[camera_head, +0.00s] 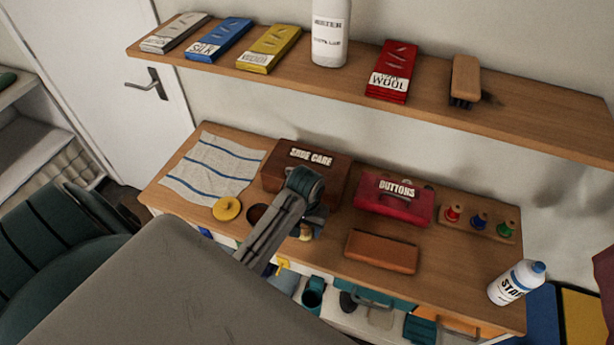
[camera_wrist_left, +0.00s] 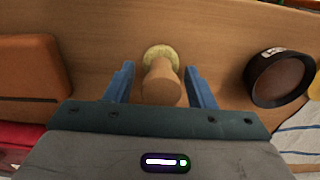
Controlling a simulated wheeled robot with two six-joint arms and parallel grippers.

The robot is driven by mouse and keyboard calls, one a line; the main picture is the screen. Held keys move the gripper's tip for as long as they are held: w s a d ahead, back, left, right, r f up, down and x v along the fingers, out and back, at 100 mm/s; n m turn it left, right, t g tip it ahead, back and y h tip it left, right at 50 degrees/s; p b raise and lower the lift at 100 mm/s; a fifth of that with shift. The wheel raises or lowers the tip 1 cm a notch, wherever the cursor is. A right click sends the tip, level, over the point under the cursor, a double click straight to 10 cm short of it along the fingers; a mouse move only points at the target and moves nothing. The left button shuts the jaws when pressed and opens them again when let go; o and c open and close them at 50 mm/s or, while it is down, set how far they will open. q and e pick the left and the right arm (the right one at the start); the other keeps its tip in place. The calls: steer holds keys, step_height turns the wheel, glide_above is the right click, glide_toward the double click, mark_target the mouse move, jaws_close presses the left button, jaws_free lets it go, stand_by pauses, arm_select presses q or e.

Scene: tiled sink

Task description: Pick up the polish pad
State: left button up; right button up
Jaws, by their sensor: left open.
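The polish pad, with a round wooden knob handle (camera_wrist_left: 161,82) and a fuzzy yellowish base (camera_wrist_left: 158,53), sits on the wooden worktop. It shows between the two blue fingers of my left gripper (camera_wrist_left: 159,70) in the left wrist view. The fingers are open, one on each side, with gaps to the knob. In the head view my left gripper (camera_head: 312,220) is over the middle of the worktop and hides most of the pad; only a tan bit of it (camera_head: 305,233) shows below. My right gripper is not in view.
An open dark tin (camera_wrist_left: 281,78) stands beside the pad, with a yellow disc (camera_head: 227,208) beyond. A brown block (camera_head: 381,251), a shoe care box (camera_head: 290,165), a red buttons box (camera_head: 395,200), a striped cloth (camera_head: 210,170) and a white bottle (camera_head: 511,284) surround it. A shelf (camera_head: 330,87) hangs above.

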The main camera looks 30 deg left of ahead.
arm_select(q)
steer(key=shift+s+r, duration=0.15)
steer(key=shift+s, duration=0.05)
steer(key=shift+c, duration=0.9)
steer(key=c, duration=0.9)
steer(key=shift+r, duration=0.1)
steer(key=shift+r+b, duration=0.2)
steer(key=shift+b, duration=0.15)
steer(key=shift+w+r, duration=0.1)
steer(key=shift+r, duration=0.25)
steer(key=shift+s+r+b, duration=0.2)
steer(key=shift+r+b, duration=0.15)
steer(key=shift+r, duration=0.15)
steer(key=shift+s+r+b, duration=0.15)
steer(key=shift+r+b, duration=0.2)
steer(key=shift+r, duration=0.15)
steer(key=s+d+r, duration=0.1)
steer(key=s+d, duration=0.1)
steer(key=s, duration=1.3)
steer(key=shift+s+d+r, duration=0.2)
steer(key=shift+d+r, duration=0.05)
steer(key=shift+r, duration=0.1)
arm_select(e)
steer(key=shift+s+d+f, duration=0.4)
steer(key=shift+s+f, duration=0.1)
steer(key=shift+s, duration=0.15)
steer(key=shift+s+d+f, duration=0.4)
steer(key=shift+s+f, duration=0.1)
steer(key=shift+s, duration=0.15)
